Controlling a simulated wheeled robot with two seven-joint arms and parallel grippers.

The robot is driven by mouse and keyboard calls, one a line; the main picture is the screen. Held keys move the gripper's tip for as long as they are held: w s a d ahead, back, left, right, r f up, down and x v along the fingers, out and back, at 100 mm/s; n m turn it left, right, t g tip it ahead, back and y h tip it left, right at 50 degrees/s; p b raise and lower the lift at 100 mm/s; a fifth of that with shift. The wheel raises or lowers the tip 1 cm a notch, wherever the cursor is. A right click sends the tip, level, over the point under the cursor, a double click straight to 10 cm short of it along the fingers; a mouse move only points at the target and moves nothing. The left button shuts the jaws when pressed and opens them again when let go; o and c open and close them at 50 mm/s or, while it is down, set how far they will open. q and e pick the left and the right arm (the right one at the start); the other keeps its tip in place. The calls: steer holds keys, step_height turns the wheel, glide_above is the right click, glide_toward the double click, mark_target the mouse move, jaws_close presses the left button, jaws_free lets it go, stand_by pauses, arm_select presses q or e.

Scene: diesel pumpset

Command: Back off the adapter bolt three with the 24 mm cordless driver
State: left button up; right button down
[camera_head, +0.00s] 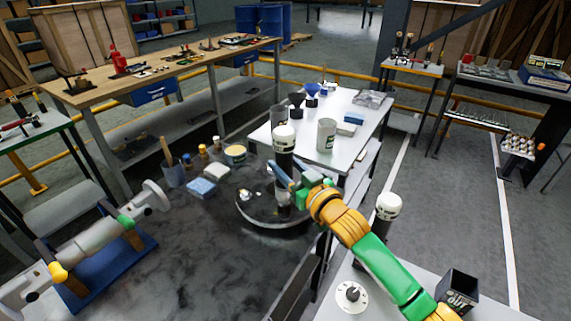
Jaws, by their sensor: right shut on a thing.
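My right gripper (284,183) is shut on an upright black tool with a white rounded top (284,137), which looks like a cordless driver. Any size mark on it is too small to read. The tool's lower part is over a dark round plate (258,220) on the dark bench. Small shiny pieces (243,195) lie on that plate. I cannot tell which is adapter bolt three, nor whether the tool touches a bolt. A similar black, white-topped tool (388,207) stands at the right, behind my right forearm. My left gripper does not show.
A white and green shaft-like assembly (98,238) is over a blue base at left. A white table (345,105) holds funnels and a can. A box marked OUT (457,287) stands lower right.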

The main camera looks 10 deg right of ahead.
mark_target(290, 151)
steer(key=shift+s+f, duration=0.1)
steer(key=shift+f, duration=0.15)
stand_by(0.9)
steer(key=shift+s+f, duration=0.1)
steer(key=shift+s, duration=0.05)
stand_by(0.6)
steer(key=shift+s, duration=0.15)
stand_by(0.9)
stand_by(0.3)
steer(key=r+p, duration=0.1)
steer(key=p, duration=0.1)
steer(key=w+r+p, duration=0.1)
steer(key=r+p, duration=0.1)
steer(key=shift+r, duration=0.25)
steer(key=r+p, duration=0.2)
steer(key=r, duration=0.1)
steer(key=shift+s, duration=0.2)
steer(key=shift+w+f, duration=0.1)
steer(key=shift+f, duration=0.05)
steer(key=shift+f, duration=0.15)
